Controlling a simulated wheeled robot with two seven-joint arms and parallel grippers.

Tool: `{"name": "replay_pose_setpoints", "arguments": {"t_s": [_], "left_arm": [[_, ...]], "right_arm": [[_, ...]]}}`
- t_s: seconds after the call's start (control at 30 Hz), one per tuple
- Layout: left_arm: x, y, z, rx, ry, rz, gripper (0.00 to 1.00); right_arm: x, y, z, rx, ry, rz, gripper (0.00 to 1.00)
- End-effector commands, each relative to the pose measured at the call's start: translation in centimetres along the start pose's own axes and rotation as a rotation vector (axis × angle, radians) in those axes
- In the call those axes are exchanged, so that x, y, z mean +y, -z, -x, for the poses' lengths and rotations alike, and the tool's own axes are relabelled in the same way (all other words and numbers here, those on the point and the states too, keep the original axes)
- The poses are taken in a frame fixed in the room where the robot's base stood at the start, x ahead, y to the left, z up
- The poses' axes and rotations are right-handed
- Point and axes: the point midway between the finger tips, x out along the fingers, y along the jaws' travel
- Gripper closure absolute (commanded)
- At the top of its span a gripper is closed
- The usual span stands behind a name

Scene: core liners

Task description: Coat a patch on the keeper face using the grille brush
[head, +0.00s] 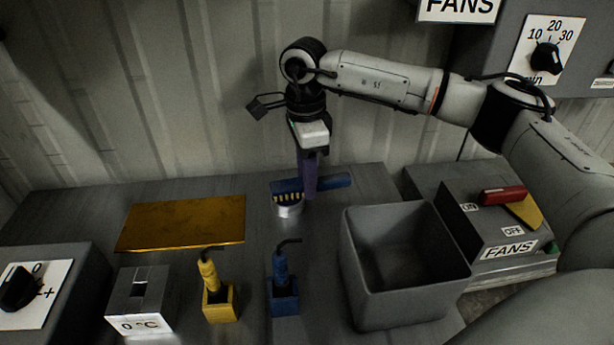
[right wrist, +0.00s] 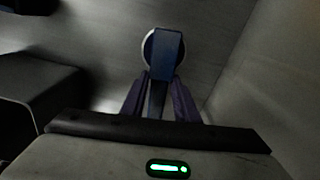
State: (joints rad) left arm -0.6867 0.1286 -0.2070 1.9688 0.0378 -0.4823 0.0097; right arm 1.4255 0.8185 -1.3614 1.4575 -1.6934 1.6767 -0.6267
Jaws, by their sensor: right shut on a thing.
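The blue brush (head: 330,182) lies nearly level, its pale bristles pointing down at its left end. My right gripper (head: 309,185) is shut on its handle from above. The bristles are over a small round pale tin (head: 289,210); whether they touch its contents I cannot tell. In the right wrist view the blue brush (right wrist: 166,55) runs out between the fingers (right wrist: 160,98), and the rim of the tin (right wrist: 147,48) shows behind its head. A flat golden plate (head: 185,222), perhaps the keeper face, lies left of the tin. My left gripper is not in view.
A yellow holder (head: 219,304) and a blue holder (head: 284,298) with upright tools stand in front. A deep grey bin (head: 360,268) is right of them, beside the FANS switch box (head: 475,222). A 0 °C block (head: 138,300) stands front left. A ribbed wall rises behind.

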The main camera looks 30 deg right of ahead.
Motion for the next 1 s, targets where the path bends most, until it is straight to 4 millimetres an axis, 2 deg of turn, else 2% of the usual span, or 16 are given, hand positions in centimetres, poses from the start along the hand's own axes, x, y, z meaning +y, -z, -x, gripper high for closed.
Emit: {"name": "replay_pose_setpoints", "arguments": {"t_s": [0.43,1.0], "left_arm": [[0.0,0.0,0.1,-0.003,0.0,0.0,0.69],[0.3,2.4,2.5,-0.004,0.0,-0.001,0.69]], "right_arm": [[0.1,0.0,0.2,0.001,-0.002,0.0,0.9],[0.0,0.1,4.8,0.001,-0.001,0.0,0.9]]}}
